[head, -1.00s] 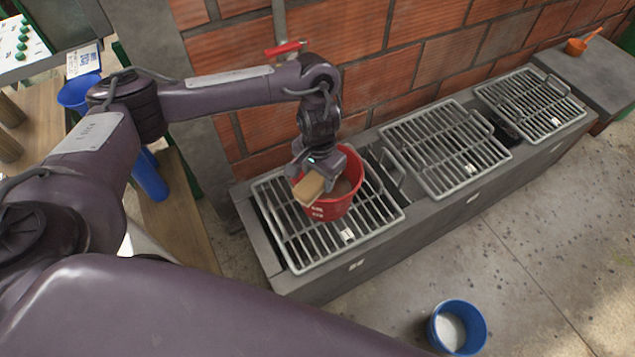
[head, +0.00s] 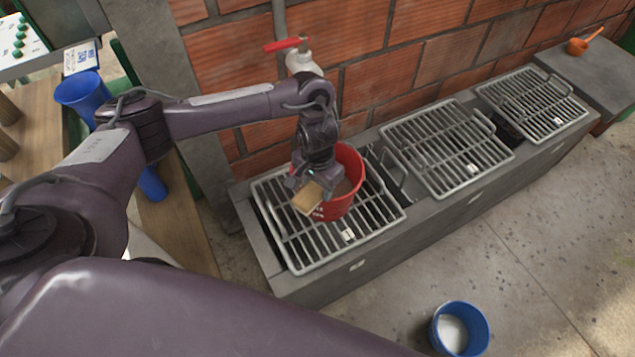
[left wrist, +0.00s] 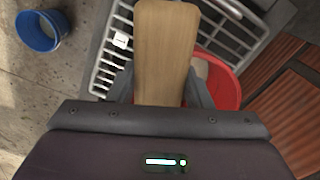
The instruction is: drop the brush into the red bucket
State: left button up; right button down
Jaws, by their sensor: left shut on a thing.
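The red bucket (head: 350,185) stands on the nearest metal grate, and part of its left side is hidden by my left gripper. My left gripper (head: 309,187) is shut on the brush (head: 307,198), a flat piece of light wood, at the left rim of the bucket. In the left wrist view the brush (left wrist: 165,50) points away from between the fingers. The red bucket (left wrist: 221,84) shows there behind the brush and to its right, with the grate under the brush. No bristles show. My right gripper is in neither view.
Grates (head: 447,147) line a low concrete trough along a brick wall (head: 400,50). A tap with a red handle (head: 290,45) is behind the bucket. A blue bucket (head: 461,328) stands on the floor. An orange scoop (head: 580,46) lies at the far end.

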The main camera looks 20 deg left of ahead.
pick_arm(q)
jog(key=o, duration=1)
jog(key=shift+c, duration=0.2)
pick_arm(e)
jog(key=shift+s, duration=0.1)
pick_arm(q)
jog(key=shift+r, duration=0.5)
notch_tip(320, 180, up, 4)
jog(key=shift+w+p, duration=0.1)
jog(key=shift+p, duration=0.95)
notch_tip(320, 180, up, 8)
jog(key=p, duration=0.3)
jog(key=shift+r, duration=0.15)
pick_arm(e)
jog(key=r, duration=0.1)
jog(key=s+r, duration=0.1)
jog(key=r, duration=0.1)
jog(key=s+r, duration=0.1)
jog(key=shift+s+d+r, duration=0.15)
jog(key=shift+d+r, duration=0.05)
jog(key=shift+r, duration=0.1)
